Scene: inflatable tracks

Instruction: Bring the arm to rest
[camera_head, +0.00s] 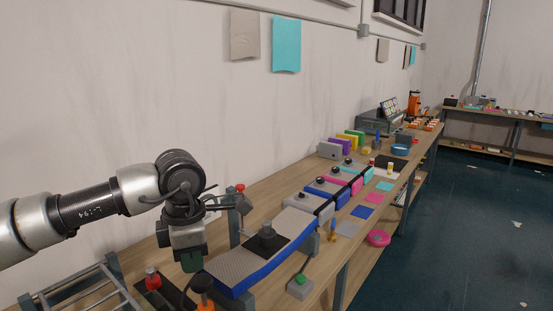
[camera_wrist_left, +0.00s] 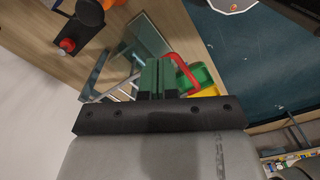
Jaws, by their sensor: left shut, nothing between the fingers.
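My left arm (camera_head: 90,205) reaches in from the left over the near end of the bench. My left gripper (camera_head: 192,264) points down, with its green fingers together and empty. In the left wrist view the green fingers (camera_wrist_left: 160,77) lie side by side with nothing between them. The gripper is just left of the grey-topped, blue-sided inflatable track (camera_head: 232,272). I cannot tell how far above the bench it is. My right gripper is not in view.
A red-topped button (camera_head: 152,277) and an orange-and-black knob (camera_head: 203,290) are close to the gripper. A metal ladder-like frame (camera_head: 85,290) lies at lower left. Open floor (camera_head: 470,220) is to the right.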

